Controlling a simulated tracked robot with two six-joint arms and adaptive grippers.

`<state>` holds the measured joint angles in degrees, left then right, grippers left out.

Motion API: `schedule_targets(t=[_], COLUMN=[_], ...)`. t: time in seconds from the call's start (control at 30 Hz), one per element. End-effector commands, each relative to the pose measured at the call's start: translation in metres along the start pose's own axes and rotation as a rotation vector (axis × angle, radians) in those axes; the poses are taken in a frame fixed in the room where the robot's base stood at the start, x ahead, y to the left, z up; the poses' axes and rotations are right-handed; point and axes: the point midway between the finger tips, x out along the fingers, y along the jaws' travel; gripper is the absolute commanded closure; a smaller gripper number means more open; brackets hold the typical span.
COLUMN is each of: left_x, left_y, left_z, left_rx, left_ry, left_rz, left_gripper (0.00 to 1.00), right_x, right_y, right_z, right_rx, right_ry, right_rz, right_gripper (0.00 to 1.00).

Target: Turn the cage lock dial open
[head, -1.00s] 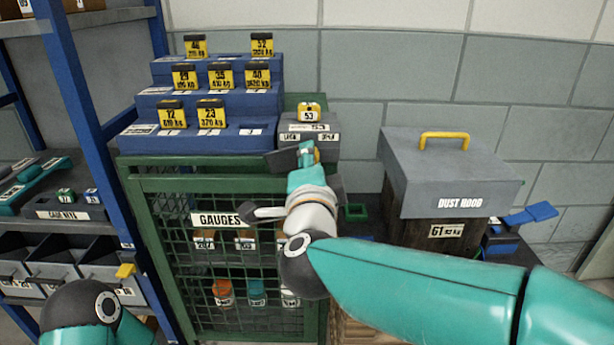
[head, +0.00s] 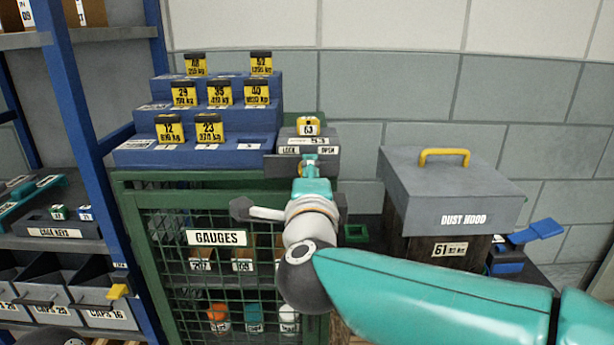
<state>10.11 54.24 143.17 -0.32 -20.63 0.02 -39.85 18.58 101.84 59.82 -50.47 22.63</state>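The green mesh cage (head: 150,262) stands in the middle with a GAUGES label on its front. On its top right sits a grey lock box (head: 290,138) marked LOCK on the left and OPEN on the right, with a yellow 53 tag (head: 309,127) on top. My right gripper (head: 310,163) is in front of the box's face, just below and between the two words. The gripper hides the dial, so I cannot see how the dial is turned or whether the fingers touch it. The finger gap is also unclear. My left gripper is out of view.
Stepped blue blocks (head: 150,153) with yellow weights stand left of the lock box. A grey DUST HOOD box (head: 440,195) with a yellow handle stands to the right. A blue-framed shelf (head: 88,130) with bins is at the left. A wall closes the back.

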Motion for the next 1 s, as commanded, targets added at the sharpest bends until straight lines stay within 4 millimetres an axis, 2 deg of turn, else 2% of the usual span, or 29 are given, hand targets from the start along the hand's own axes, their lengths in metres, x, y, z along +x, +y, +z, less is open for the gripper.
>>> schedule_targets(t=[0.03, 0.07, 0.2, 0.5, 0.63, 0.77, 1.0], left_x=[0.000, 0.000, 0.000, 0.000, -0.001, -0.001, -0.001], left_y=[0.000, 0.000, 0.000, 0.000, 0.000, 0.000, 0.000], left_z=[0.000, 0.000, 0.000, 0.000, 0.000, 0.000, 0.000], left_rx=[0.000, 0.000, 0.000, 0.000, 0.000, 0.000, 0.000], left_ry=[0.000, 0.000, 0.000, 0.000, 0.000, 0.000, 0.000], left_rz=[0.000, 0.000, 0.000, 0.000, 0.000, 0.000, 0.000], left_gripper=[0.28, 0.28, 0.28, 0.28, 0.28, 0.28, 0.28], right_x=[0.002, 0.002, 0.001, 0.000, -0.008, -0.025, -0.074], right_y=[-0.001, -0.001, 0.000, 0.000, -0.001, -0.001, -0.001], right_z=[-0.004, -0.004, -0.003, -0.003, -0.001, -0.002, -0.002], right_rx=[0.005, 0.005, 0.003, 0.001, 0.001, 0.001, 0.002], right_ry=[0.010, 0.010, 0.008, 0.005, 0.003, 0.002, 0.002], right_rz=[-0.001, -0.001, -0.001, -0.001, -0.001, -0.001, -0.002], right_gripper=[1.00, 0.63, 0.43, 0.43, 0.43, 0.43, 0.43])
